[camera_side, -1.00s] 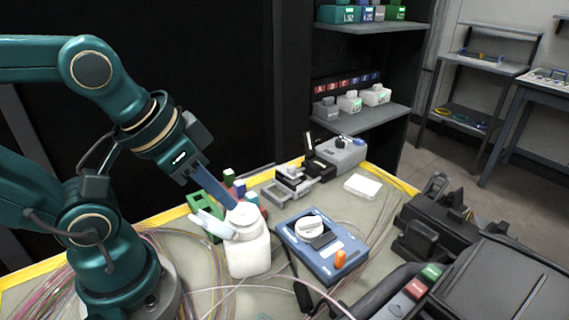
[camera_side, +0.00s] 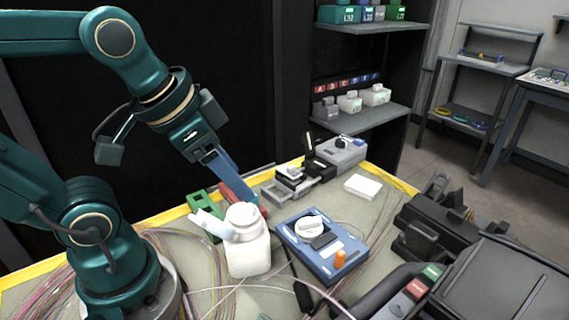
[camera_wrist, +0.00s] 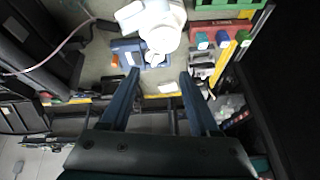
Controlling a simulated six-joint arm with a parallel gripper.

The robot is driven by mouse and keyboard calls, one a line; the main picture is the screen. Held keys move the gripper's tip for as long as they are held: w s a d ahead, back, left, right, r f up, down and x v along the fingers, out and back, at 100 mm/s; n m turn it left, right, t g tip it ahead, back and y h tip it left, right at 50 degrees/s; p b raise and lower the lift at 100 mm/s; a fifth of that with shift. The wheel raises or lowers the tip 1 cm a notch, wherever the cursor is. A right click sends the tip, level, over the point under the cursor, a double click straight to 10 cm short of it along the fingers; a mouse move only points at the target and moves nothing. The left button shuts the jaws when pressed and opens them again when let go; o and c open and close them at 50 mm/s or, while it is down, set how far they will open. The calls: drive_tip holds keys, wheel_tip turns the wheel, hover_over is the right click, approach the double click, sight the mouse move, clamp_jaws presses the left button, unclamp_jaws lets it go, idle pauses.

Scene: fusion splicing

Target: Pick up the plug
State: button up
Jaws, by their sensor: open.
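Several small coloured plugs stand in a red rack, which shows in the wrist view (camera_wrist: 222,26) at the upper right. In the side view the rack (camera_side: 228,190) is mostly hidden behind my gripper (camera_side: 248,193) and a white bottle (camera_side: 248,253). My gripper also shows in the wrist view (camera_wrist: 160,75), its fingers wide apart with nothing held between them. The plugs lie to the right of the fingertips in that view.
The white bottle stands close in front of my gripper. A green holder (camera_side: 204,212) is on the left of the rack. A blue device (camera_side: 325,252) with a white knob lies to the right. Grey and black equipment (camera_side: 290,184) stands behind; loose cables cover the table.

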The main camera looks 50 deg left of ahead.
drive_tip(key=w+a+f+g, duration=0.1)
drive_tip(key=w+a+f, duration=0.1)
drive_tip(key=a, duration=0.3)
drive_tip(key=w+a+f+n+g, duration=0.1)
drive_tip(key=w+a+f+g, duration=0.1)
drive_tip(key=w+a+f, duration=0.1)
drive_tip(key=w+a+f+g, duration=0.2)
drive_tip(key=w+a+f, duration=0.1)
drive_tip(key=a, duration=0.3)
drive_tip(key=shift+w+a+f+n, duration=0.15)
drive_tip(key=shift+a+f+n, duration=0.2)
drive_tip(key=shift+f, duration=0.25)
drive_tip(key=shift+s+a+f+g, duration=0.1)
drive_tip(key=shift+f+g, duration=0.05)
drive_tip(key=shift+f, duration=0.2)
drive_tip(key=shift+s+a+f+g, duration=0.1)
drive_tip(key=shift+f+g, duration=0.05)
drive_tip(key=shift+f, duration=0.2)
drive_tip(key=shift+d+f, duration=0.1)
drive_tip(key=shift+f, duration=1.95)
drive_tip(key=shift+c, duration=0.3)
clamp_jaws()
